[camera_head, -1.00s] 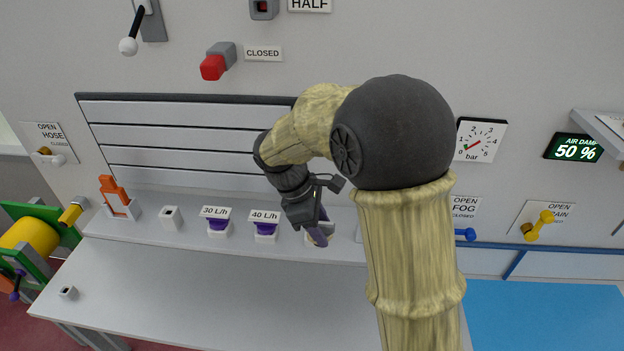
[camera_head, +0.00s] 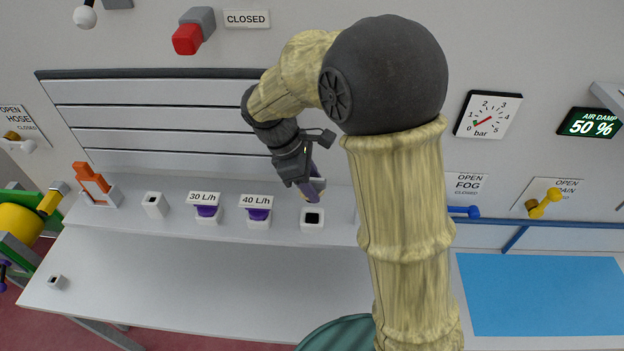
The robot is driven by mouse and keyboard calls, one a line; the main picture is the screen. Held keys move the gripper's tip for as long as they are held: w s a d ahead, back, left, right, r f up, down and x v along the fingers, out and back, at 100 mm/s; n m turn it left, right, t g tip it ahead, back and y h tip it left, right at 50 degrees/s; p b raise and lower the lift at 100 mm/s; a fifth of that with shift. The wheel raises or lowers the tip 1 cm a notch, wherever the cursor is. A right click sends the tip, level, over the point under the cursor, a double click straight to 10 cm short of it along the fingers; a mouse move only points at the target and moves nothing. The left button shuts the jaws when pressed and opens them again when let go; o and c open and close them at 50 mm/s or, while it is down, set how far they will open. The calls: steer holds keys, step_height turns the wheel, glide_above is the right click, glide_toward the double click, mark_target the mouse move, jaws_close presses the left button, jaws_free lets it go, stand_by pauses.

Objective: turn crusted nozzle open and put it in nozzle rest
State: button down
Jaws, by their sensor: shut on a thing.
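My gripper (camera_head: 306,181) is shut on a purple nozzle with a pale tip (camera_head: 312,192) and holds it tilted just above an open white socket block (camera_head: 312,222). The nozzle's upper part is partly hidden by the fingers, and any crust is too small to make out. A white block with a dark hole (camera_head: 155,205) stands on the shelf to the left. A smaller holed block (camera_head: 57,283) sits at the left of the lower bench. No block is labelled as the nozzle rest, so I cannot tell which it is.
Purple nozzles sit in white blocks under the 30 L/h sign (camera_head: 205,198) and the 40 L/h sign (camera_head: 257,201). An orange clip in a grey holder (camera_head: 95,185) stands at the shelf's left. The lower bench (camera_head: 190,285) is mostly clear.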

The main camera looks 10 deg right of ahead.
steer(key=shift+d+r, duration=0.1)
steer(key=shift+w+f+b, duration=0.2)
steer(key=shift+f+b, duration=1.1)
steer(key=shift+f, duration=1.1)
steer(key=shift+s+f+b, duration=0.2)
steer(key=shift+f+b, duration=0.15)
steer(key=shift+f, duration=0.2)
steer(key=shift+w+d+f, duration=0.1)
steer(key=shift+w, duration=0.05)
steer(key=shift+p, duration=0.45)
steer(key=shift+f+b, duration=0.9)
steer(key=shift+f, duration=0.65)
